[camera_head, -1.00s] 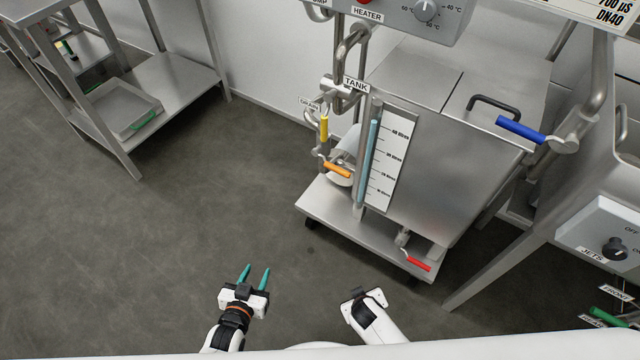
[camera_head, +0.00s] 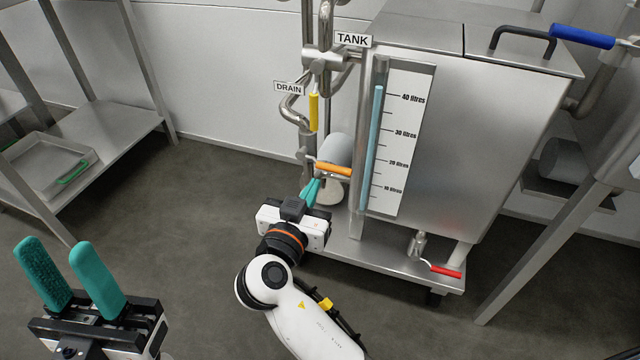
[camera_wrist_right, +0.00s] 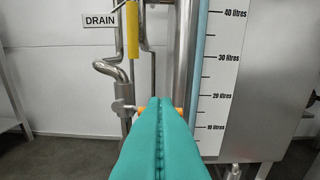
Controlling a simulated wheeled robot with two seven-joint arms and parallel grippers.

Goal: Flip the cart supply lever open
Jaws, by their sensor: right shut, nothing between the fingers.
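An orange lever (camera_head: 334,169) sits roughly level on the pipework left of the tank; no label for it is readable. My right gripper (camera_head: 312,184) is shut and empty, its teal fingertips right beside the orange lever's left part. In the right wrist view, the closed fingers (camera_wrist_right: 160,104) cover the middle of the orange lever (camera_wrist_right: 142,109); contact cannot be told. A yellow lever (camera_head: 313,111) hangs upright by the DRAIN label (camera_head: 288,88). A red lever (camera_head: 446,272) is low on the cart (camera_head: 390,262). My left gripper (camera_head: 58,250) is open and empty over the floor.
The steel tank (camera_head: 470,150) with its litre gauge (camera_head: 400,140) stands right of the levers. A blue lever (camera_head: 583,36) is at upper right. A steel shelf (camera_head: 120,140) with a tray (camera_head: 45,165) stands left. Floor between shelf and cart is clear.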

